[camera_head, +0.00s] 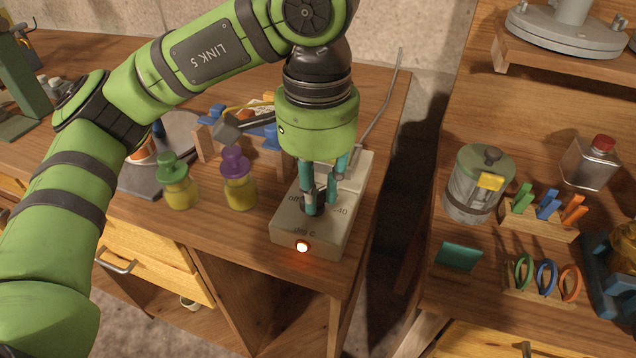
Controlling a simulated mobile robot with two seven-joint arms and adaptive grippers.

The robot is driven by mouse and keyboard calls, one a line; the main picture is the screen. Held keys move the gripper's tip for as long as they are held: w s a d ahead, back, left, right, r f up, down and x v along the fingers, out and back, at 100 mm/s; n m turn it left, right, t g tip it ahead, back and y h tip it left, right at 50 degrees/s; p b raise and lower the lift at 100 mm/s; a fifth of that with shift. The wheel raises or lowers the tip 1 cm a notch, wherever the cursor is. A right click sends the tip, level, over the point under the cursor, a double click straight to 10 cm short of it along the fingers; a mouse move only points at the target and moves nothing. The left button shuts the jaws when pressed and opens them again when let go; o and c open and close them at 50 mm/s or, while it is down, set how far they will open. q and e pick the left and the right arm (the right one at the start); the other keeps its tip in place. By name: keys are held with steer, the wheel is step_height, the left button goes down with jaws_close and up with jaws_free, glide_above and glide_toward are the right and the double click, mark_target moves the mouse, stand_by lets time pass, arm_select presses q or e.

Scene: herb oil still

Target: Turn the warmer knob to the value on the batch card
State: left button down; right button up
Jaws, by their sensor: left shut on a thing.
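The warmer (284,236) is a cream box near the front right edge of the left bench. An orange-white lamp (302,247) glows on its front. Its top bears printed marks, of which "off" and "40" can be partly read. My left gripper (318,206) points down over the top and is shut on the dark warmer knob (313,208). The fingers and the wrist hide part of the knob and the scale, so I cannot read its setting. I cannot make out a batch card with a readable value. My right gripper is not in view.
Two yellow jars, one with a green stopper (175,180) and one with a purple stopper (238,178), stand left of the warmer.

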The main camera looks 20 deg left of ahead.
arm_select(q)
steer(key=m, duration=0.3)
steer(key=shift+m, duration=0.3)
steer(key=shift+s+a+m, duration=0.1)
steer(key=shift+a+m, duration=0.05)
steer(key=shift+m, duration=1.85)
steer(key=c, duration=1.1)
jaws_free()
